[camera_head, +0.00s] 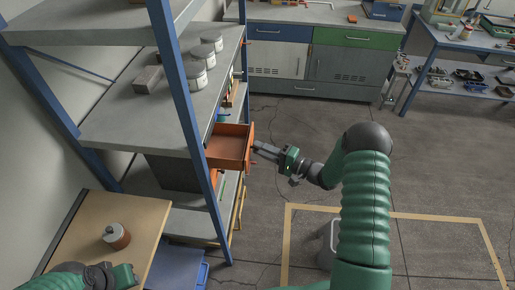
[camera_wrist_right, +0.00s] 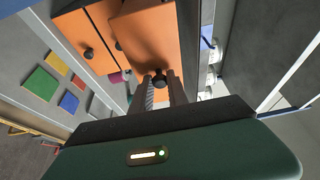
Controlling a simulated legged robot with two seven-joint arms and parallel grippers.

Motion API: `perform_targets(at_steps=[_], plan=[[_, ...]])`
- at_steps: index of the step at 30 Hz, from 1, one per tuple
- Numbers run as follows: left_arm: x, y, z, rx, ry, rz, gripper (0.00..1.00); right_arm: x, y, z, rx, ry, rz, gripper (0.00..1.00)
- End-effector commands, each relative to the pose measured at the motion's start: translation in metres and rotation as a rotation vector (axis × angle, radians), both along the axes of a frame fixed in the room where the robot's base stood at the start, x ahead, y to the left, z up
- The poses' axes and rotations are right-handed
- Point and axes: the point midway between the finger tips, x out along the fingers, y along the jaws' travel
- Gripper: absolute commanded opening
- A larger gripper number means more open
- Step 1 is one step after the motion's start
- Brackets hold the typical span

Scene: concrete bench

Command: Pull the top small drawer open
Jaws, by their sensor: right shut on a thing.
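The small orange drawer (camera_head: 228,158) sticks out of the shelf unit in the head view, and its open inside shows from above. My right gripper (camera_head: 257,147) is at the drawer's front. In the right wrist view the orange drawer (camera_wrist_right: 146,38) is pulled forward of an orange front beside it. Its dark knob (camera_wrist_right: 160,77) sits between the fingers of my right gripper (camera_wrist_right: 161,92), which are shut on it. My left gripper (camera_head: 123,276) is low at the left of the head view, near the wooden table; its fingers are not clear.
A blue post (camera_head: 188,105) of the shelf unit stands left of the drawer. Grey jars (camera_head: 203,57) stand on the shelf above. The floor right of the drawer is open, with yellow tape (camera_head: 420,217).

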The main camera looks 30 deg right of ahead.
Motion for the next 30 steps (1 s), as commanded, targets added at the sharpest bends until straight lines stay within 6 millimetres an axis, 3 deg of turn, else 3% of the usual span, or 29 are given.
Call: perform_targets(at_steps=[2, 3, 7, 16, 20, 30], plan=[[0.000, 0.000, -0.001, 0.000, 0.000, 0.000, 0.36, -0.001, 0.000, -0.005, -0.003, 0.011, 0.000, 0.00], [0.000, 0.000, -0.001, 0.000, 0.000, 0.000, 0.36, -0.001, 0.000, -0.005, -0.003, 0.011, 0.000, 0.25], [0.000, 0.000, -0.001, 0.000, 0.000, 0.000, 0.36, -0.001, 0.000, -0.004, -0.002, 0.008, 0.001, 0.41], [0.000, 0.000, -0.001, 0.000, 0.000, 0.000, 0.36, -0.002, -0.001, -0.001, -0.002, 0.003, 0.000, 0.41], [0.000, 0.000, -0.003, 0.000, 0.000, 0.000, 0.36, -0.014, -0.010, -0.002, -0.003, 0.003, -0.003, 0.41], [0.000, 0.000, -0.014, 0.000, 0.000, 0.000, 0.36, -0.093, -0.064, -0.005, -0.001, 0.005, -0.005, 0.41]])
